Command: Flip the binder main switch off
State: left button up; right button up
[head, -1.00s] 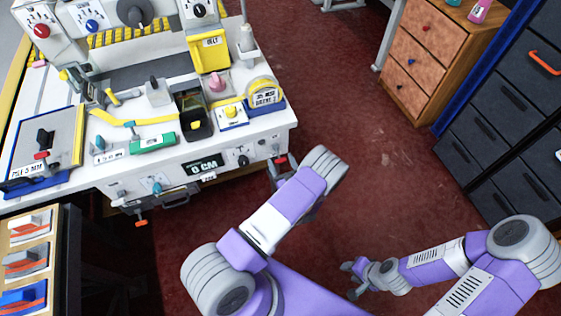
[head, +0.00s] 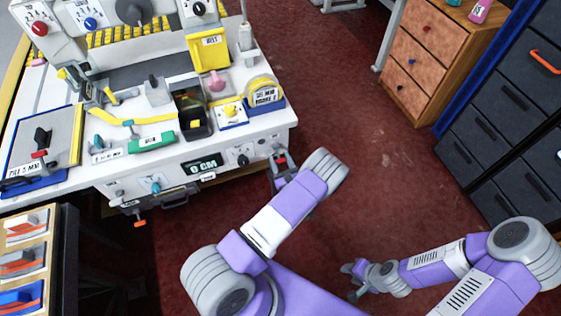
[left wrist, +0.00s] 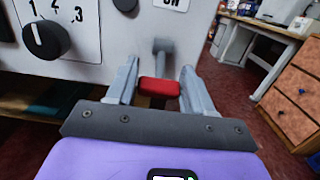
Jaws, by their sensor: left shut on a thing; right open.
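The main switch is a lever with a red grip (left wrist: 159,88) and a grey stem on the front panel of the white binder bench (head: 225,150). In the left wrist view the red grip sits between the fingers of my left gripper (left wrist: 160,92), which is shut on it. In the head view my left gripper (head: 280,165) is at the right end of the bench front, partly hidden by my own arm. A white label (left wrist: 172,4) above the lever is cut off. My right gripper (head: 350,281) is open and empty, low over the floor.
A black rotary knob (left wrist: 46,40) is left of the switch. The bench front also has a 0 CM display (head: 203,163). A wooden drawer unit (head: 425,60) and dark drawers (head: 490,130) stand to the right. Red floor (head: 350,130) between is clear.

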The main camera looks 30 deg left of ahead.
pick_arm(q)
jog(key=shift+w+a+f+t+y+b, duration=0.15)
jog(key=shift+f+t+y+b, duration=0.45)
jog(key=shift+b, duration=0.65)
pick_arm(e)
notch_tip(320, 180, down, 3)
jog(key=shift+f, duration=0.2)
pick_arm(q)
jog(key=o, duration=1)
jog(key=shift+c, duration=0.2)
pick_arm(e)
jog(key=shift+r, duration=0.1)
pick_arm(q)
jog(key=p+v, duration=0.1)
jog(key=v, duration=0.6)
jog(key=shift+p, duration=0.3)
pick_arm(e)
jog(key=shift+r, duration=0.7)
pick_arm(q)
jog(key=shift+s, duration=0.2)
